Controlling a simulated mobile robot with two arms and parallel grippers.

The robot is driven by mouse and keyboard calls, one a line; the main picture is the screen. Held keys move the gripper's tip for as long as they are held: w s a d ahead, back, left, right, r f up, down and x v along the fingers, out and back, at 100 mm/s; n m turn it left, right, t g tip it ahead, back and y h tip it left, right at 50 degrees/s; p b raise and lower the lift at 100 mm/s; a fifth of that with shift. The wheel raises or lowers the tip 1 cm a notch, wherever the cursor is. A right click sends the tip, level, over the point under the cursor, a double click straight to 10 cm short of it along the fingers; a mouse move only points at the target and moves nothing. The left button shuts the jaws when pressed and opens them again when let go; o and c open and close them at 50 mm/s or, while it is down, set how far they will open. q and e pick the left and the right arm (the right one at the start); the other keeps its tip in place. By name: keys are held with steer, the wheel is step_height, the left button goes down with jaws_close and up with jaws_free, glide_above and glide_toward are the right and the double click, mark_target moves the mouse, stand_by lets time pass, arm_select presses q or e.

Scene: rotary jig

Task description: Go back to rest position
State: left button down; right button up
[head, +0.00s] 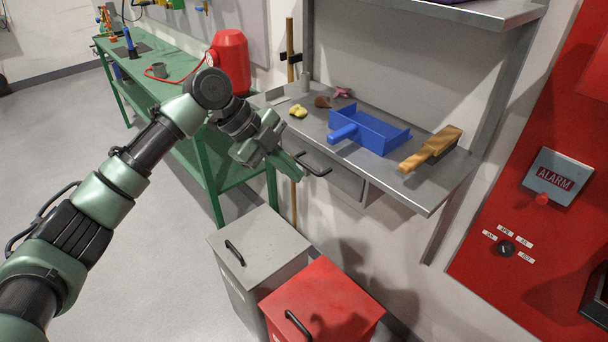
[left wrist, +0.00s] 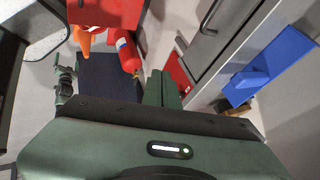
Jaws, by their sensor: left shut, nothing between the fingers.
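My left gripper (head: 283,160) is in front of the steel shelf's left front edge in the head view, above the grey bin. It is shut and holds nothing. Its two green fingers (left wrist: 162,89) lie together in the left wrist view. My left arm reaches in from the lower left, bent at the elbow. My right gripper is in neither view. A red panel at the right carries a rotary knob (head: 506,248) with several small white labels around it and an ALARM box (head: 557,176) above it.
The steel shelf (head: 425,203) holds a blue dustpan (head: 372,130), a wooden-backed brush (head: 431,149) and small items. Below stand a grey bin (head: 258,245) and a red bin (head: 323,303). A green workbench (head: 150,85) bears a red container (head: 231,62). Floor at left is clear.

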arm_select(q)
steer(key=s+d+f+n+y, duration=0.1)
steer(key=s+f+n, duration=0.3)
steer(key=s+f, duration=0.45)
steer(key=s+d+f+n, duration=0.2)
steer(key=s+f+n, duration=0.25)
steer(key=f, duration=0.65)
steer(key=s+a+f+n+t+y, duration=0.1)
steer(key=s+a+f+n+y, duration=0.2)
steer(key=s+a+n, duration=0.6)
steer(key=s+a+f+n+t+y, duration=0.25)
steer(key=s+a+n, duration=0.45)
steer(key=s, duration=0.5)
step_height(320, 180, down, 26)
steer(key=a+m+g, duration=0.1)
steer(key=g, duration=0.1)
steer(key=s+a+f+g, duration=0.1)
steer(key=s+a+f, duration=0.2)
steer(key=s+f, duration=1.3)
steer(key=shift+s+f+y, duration=0.4)
steer(key=shift+s+y, duration=0.05)
steer(key=shift+s, duration=0.45)
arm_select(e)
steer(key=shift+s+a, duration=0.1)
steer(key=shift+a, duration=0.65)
